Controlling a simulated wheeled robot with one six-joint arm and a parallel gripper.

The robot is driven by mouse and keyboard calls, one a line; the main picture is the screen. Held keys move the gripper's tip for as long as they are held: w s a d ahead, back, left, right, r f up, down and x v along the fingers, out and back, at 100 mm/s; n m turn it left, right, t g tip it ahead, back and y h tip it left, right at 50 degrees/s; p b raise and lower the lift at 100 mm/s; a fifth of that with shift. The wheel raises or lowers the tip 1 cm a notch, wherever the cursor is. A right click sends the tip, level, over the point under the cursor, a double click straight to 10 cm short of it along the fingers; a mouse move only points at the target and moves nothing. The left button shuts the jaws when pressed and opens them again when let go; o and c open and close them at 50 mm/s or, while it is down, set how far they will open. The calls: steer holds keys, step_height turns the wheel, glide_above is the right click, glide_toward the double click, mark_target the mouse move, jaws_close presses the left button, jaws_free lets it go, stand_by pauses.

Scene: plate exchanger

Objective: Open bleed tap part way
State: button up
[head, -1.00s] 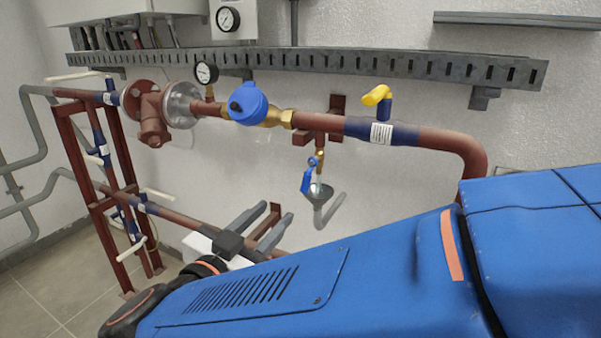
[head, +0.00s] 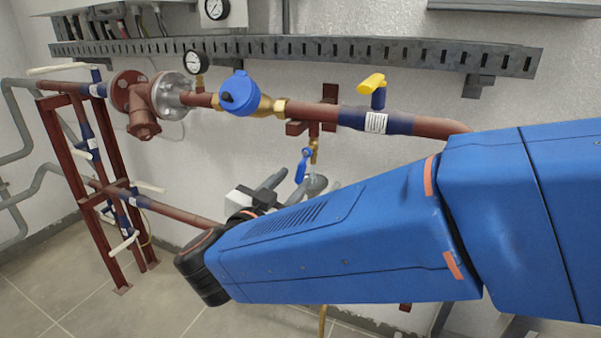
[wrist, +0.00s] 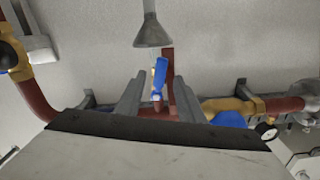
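The lever hangs down, slightly slanted, above a grey funnel (head: 316,185). My gripper (head: 277,178) is just left of the lever and a little lower in the head view, partly hidden by my arm. In the wrist view, which is upside down, my gripper (wrist: 159,82) is open and empty. The blue lever (wrist: 162,72) shows between its two fingers, near the tips; no contact is visible. The funnel (wrist: 153,32) lies beyond them.
A yellow-handled valve (head: 373,84) sits on the pipe to the right. A blue-capped brass fitting (head: 240,92) and a gauge (head: 195,62) are to the left. A slotted metal rail (head: 300,48) runs along the wall above.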

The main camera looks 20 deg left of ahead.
mark_target(299, 174)
steer(key=shift+w+d, duration=0.2)
steer(key=shift+w, duration=2.35)
jaws_close()
